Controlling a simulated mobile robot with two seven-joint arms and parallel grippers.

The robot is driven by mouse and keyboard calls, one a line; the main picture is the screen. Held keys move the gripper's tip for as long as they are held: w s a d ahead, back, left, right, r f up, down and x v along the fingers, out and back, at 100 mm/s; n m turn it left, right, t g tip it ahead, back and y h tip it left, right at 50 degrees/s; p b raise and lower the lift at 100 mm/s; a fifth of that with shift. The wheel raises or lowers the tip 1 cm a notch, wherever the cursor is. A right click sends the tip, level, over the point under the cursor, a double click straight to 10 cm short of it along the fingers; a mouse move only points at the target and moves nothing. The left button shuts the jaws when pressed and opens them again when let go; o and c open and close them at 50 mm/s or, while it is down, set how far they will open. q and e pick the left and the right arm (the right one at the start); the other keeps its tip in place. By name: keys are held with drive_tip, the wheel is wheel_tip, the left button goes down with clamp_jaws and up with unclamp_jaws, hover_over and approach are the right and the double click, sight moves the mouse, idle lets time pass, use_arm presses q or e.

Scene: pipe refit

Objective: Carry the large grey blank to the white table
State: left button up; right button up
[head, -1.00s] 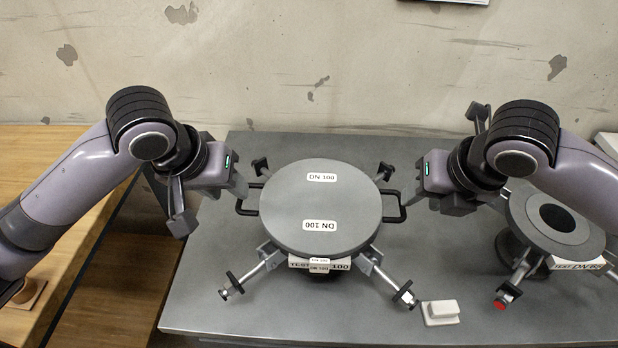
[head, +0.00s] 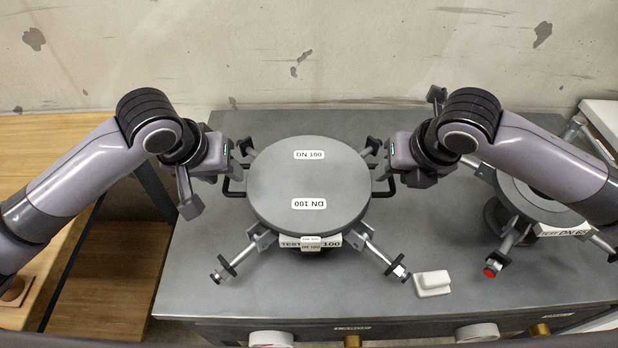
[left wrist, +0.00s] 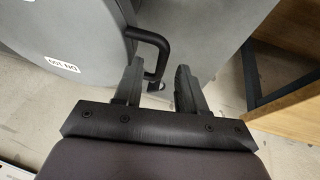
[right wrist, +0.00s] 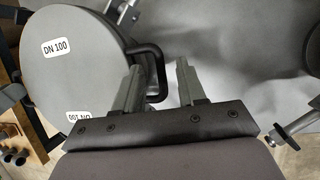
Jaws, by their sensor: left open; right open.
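The large grey blank (head: 308,180) is a round disc with two DN 100 labels and a black handle on each side. It sits on the DN 100 test stand (head: 347,240) on the grey bench. My left gripper (head: 236,170) is open at the left handle; in the left wrist view the handle (left wrist: 160,45) shows at the open fingers (left wrist: 158,85). My right gripper (head: 388,172) is open at the right handle; in the right wrist view that handle (right wrist: 155,65) reaches past one finger of the open jaws (right wrist: 160,85). The white table is not clearly identifiable.
Clamp bolts (head: 222,270) stick out around the stand. A white block (head: 432,283) lies on the grey bench (head: 190,280). A second stand, DN 65 (head: 540,205), is at right, partly behind my right arm. A wooden table (head: 20,150) is at left; a pale surface (head: 604,120) is far right.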

use_arm(q)
drive_tip(key=shift+x, duration=0.8)
use_arm(e)
drive_tip(key=shift+x, duration=0.8)
use_arm(q)
drive_tip(key=shift+r, duration=0.1)
clamp_jaws()
use_arm(e)
clamp_jaws()
use_arm(q)
drive_tip(key=shift+r, duration=0.1)
use_arm(e)
drive_tip(key=shift+r, duration=0.15)
